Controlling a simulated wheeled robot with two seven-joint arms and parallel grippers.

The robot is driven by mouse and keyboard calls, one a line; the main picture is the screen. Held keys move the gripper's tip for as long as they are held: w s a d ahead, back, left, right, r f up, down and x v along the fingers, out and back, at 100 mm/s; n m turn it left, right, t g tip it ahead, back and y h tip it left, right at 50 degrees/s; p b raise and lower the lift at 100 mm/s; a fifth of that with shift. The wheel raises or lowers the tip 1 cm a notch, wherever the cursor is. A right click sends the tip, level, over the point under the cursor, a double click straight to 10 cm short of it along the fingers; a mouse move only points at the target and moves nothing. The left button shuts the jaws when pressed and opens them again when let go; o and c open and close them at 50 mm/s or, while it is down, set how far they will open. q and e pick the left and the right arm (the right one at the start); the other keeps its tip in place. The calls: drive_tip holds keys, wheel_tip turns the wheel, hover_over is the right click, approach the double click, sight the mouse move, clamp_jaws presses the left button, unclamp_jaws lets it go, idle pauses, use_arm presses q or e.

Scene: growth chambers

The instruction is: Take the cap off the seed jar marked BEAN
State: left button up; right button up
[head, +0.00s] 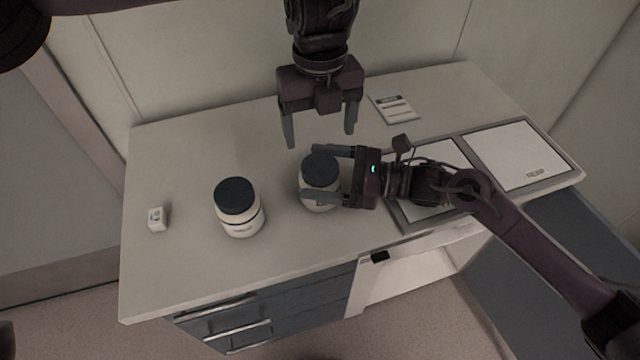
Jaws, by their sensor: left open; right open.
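Two white jars with dark caps stand upright on the counter. One jar (243,223) stands at the left with its cap (237,195) on and no gripper near it; its label is too small to read. The other jar (318,201) stands in the middle with its cap (320,169) on; its label is partly hidden and unreadable. My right gripper (325,175) comes from the right, open, with one finger on each side of the middle jar; I cannot tell whether they touch it. My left gripper (320,138) is open and empty, pointing down, above and behind the middle jar.
The pale counter (180,270) has free room at the left and front. A small white block (157,219) lies at the left. A card (394,109) lies at the back. Two framed white panels, one the right panel (515,155), are at the right.

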sight(320, 165)
use_arm(q)
drive_tip(key=shift+w, duration=0.1)
use_arm(e)
drive_tip(key=c, duration=0.4)
drive_tip(key=shift+f, duration=0.1)
drive_tip(key=c, duration=1.5)
use_arm(q)
drive_tip(key=m, duration=0.8)
drive_tip(key=shift+f+m, duration=0.1)
drive_tip(key=shift+m, duration=0.3)
use_arm(e)
drive_tip(key=shift+f, duration=0.1)
use_arm(q)
drive_tip(key=shift+f, duration=3.95)
use_arm(e)
drive_tip(key=shift+s+f, duration=0.1)
